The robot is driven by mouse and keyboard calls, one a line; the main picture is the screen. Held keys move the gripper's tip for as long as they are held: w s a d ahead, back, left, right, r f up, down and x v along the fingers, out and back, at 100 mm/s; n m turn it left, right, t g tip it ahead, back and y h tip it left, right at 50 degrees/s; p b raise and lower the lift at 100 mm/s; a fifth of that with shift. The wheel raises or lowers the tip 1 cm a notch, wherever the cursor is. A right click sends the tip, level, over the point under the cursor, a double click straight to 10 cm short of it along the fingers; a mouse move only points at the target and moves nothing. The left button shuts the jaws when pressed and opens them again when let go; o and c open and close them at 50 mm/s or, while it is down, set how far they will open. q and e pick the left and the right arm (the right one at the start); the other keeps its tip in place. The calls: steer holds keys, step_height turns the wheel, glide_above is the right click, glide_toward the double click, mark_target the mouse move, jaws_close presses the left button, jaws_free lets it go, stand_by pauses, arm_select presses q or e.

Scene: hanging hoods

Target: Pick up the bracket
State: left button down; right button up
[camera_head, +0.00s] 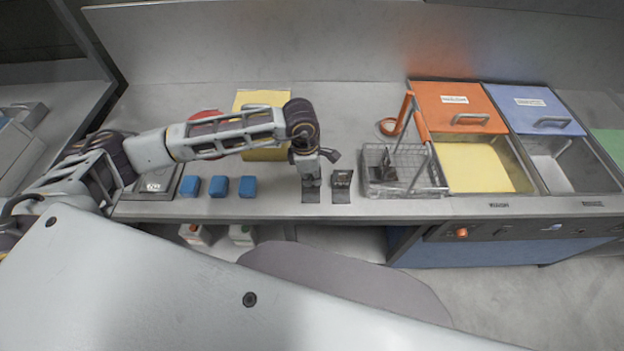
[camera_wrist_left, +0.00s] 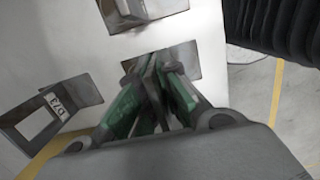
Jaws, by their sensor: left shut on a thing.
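My left gripper (camera_head: 311,180) points down at the front of the counter, over a dark pad (camera_head: 311,196). In the left wrist view its green-lined fingers (camera_wrist_left: 155,95) are close together, shut on the bracket, which the fingers almost wholly hide. I cannot tell whether it still touches the pad. A second small dark metal bracket (camera_head: 342,178) lies on another dark pad (camera_head: 340,196) just right of the gripper. A further dark part (camera_head: 383,164) shows in the wire basket. My right gripper is not in view.
The wire basket (camera_head: 408,180) with orange handles stands close on the right. Beyond it are a yellow-filled basin (camera_head: 480,170) and a second basin (camera_head: 562,175), with orange and blue lids. Several blue blocks (camera_head: 219,186) sit left of the gripper. A yellow sheet (camera_head: 262,98) lies behind my arm.

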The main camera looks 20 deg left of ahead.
arm_select(q)
steer(key=shift+r, duration=0.65)
step_height(320, 180, up, 8)
steer(key=shift+f+b, duration=0.2)
steer(key=shift+b, duration=0.5)
steer(key=shift+r, duration=0.55)
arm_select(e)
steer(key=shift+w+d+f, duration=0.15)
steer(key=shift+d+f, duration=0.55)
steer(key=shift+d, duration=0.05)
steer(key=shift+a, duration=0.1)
arm_select(q)
steer(key=shift+s, duration=0.1)
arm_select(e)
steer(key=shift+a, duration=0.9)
